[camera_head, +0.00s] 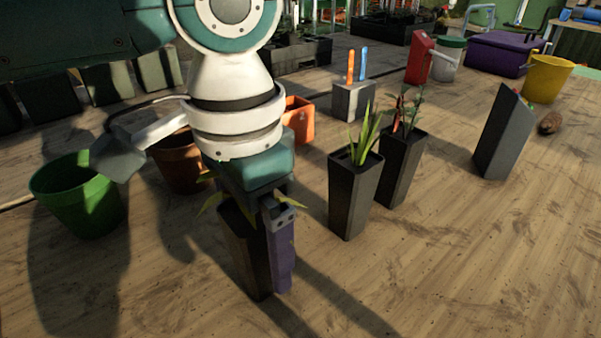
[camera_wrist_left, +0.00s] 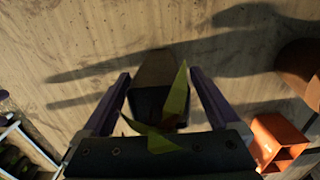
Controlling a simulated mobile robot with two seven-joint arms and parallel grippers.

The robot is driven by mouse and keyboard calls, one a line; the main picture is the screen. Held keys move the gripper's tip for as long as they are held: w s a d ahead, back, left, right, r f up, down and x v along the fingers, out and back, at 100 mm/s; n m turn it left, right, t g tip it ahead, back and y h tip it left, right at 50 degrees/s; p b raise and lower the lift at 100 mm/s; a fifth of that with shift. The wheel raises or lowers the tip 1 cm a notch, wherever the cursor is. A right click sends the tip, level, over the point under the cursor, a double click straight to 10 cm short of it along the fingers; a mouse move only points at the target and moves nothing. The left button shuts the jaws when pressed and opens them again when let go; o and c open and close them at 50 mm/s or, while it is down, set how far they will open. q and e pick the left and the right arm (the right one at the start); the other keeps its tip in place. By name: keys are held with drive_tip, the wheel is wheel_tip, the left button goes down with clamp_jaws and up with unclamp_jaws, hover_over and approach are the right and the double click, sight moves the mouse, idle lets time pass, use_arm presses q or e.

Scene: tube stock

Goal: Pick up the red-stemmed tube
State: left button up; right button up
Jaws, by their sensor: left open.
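The red-stemmed tube (camera_head: 401,170) is a dark, tapered pot with reddish stems and green leaves at its top. It stands upright in the middle of the head view, right behind a similar tube with yellow-green leaves (camera_head: 353,200). My left gripper (camera_head: 266,272) is well to the left of both, pointing down at another dark tube with yellowish leaves (camera_head: 246,262). The left wrist view shows my open purple fingers (camera_wrist_left: 160,74) on either side of this leafy tube (camera_wrist_left: 155,98), with gaps visible. One finger is mostly hidden in the head view. My right gripper is not in view.
A dark slant-topped tube (camera_head: 502,135) stands at the right beside a brown lump (camera_head: 550,123). A grey block (camera_head: 353,101) holds orange and blue sticks. Green (camera_head: 80,205), brown (camera_head: 178,165) and orange (camera_head: 299,122) pots stand left. The front right table is clear.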

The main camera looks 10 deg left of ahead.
use_arm(q)
drive_tip(key=shift+f, duration=0.15)
drive_tip(key=c, duration=1.5)
clamp_jaws()
